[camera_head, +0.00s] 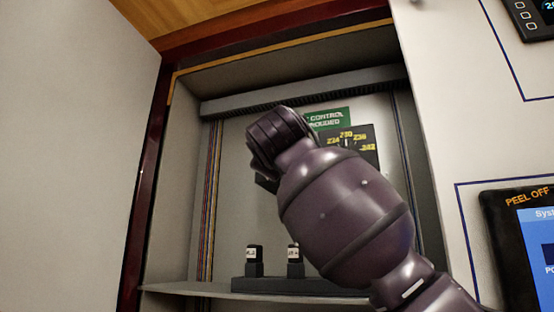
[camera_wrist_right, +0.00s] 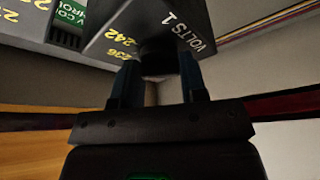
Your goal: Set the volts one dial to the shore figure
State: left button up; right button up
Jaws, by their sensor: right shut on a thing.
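In the head view my right arm covers the knob and the gripper, and I cannot tell which figure the knob points at. My left gripper is not in view.
A green sign (camera_head: 330,119) sits above the dial panel. Two small labelled black switches (camera_head: 254,260) stand on a dark base at the cabinet bottom. A screen (camera_head: 535,240), cut off by the frame, is at right. Cabinet side walls and a frame surround my arm.

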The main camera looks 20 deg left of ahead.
jog(key=shift+f+m, duration=0.1)
jog(key=shift+m, duration=0.7)
jog(key=o, duration=0.9)
jog(key=shift+s, duration=0.15)
